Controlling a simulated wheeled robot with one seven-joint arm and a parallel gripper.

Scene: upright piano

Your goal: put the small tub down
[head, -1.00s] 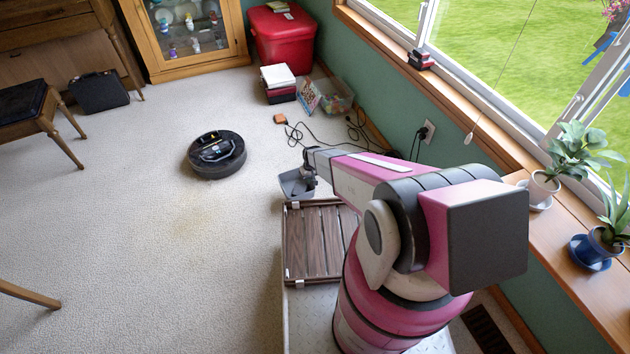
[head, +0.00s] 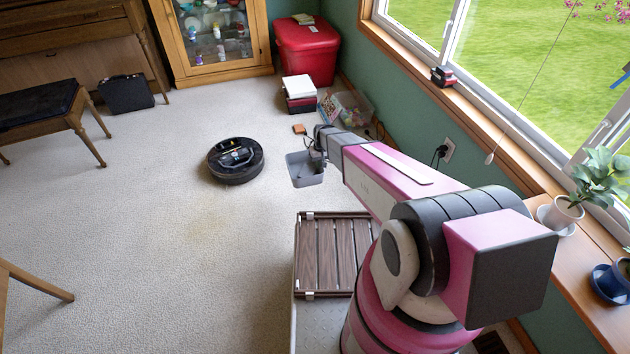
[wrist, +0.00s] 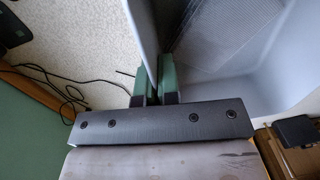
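The small grey tub (head: 304,169) is held out in the air beyond the slatted wooden rack, over the carpet. Its open top faces up in the head view. My gripper (head: 319,157) is at the tub's right edge. In the wrist view, the two green fingers of my gripper (wrist: 157,82) are close together on the tub's wall, with the grey interior of the tub (wrist: 225,60) on the right. The tub's underside and its height above the floor cannot be told.
A black robot vacuum (head: 236,160) sits on the carpet left of the tub. A clear bin (head: 352,106), stacked boxes (head: 299,92) and a cable lie beyond, near the green wall. Open carpet (head: 200,240) lies left of the slatted rack (head: 335,255).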

